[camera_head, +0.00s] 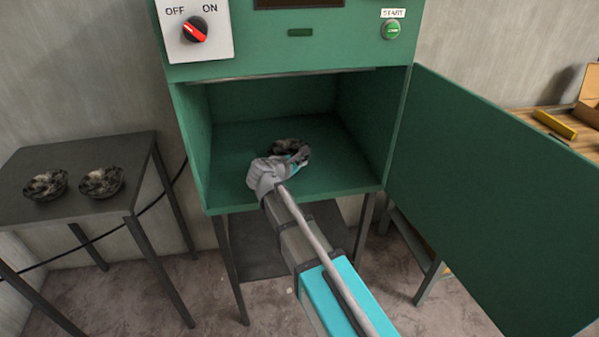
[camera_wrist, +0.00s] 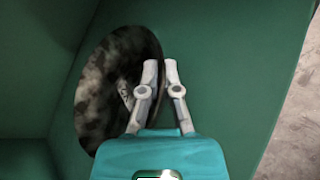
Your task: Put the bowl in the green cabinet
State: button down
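The dark mottled bowl (camera_head: 289,146) is inside the open green cabinet (camera_head: 230,140), over the middle of its floor. Whether it touches the floor cannot be told. My gripper (camera_head: 302,154) reaches in through the front opening and partly covers the bowl. In the wrist view the bowl (camera_wrist: 105,85) lies to the left of my gripper (camera_wrist: 161,68). The two fingers are close together with the bowl's right rim between them, one finger inside the bowl and one outside.
The cabinet door (camera_head: 480,190) stands wide open to the right. Two similar bowls, one (camera_head: 46,185) left of the other (camera_head: 101,182), sit on a dark side table (camera_head: 75,212). A wooden bench (camera_head: 535,120) is behind the door. The cabinet floor around the bowl is clear.

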aim_at(301, 177)
jog(key=shift+f+b, duration=1.2)
jog(key=shift+f, duration=0.3)
jog(key=c, duration=0.8)
grip_release()
jog(key=shift+f, duration=0.1)
jog(key=shift+r, duration=0.25)
jog(key=p+v, duration=0.4)
jog(key=v, duration=0.8)
jog(key=shift+f, duration=0.1)
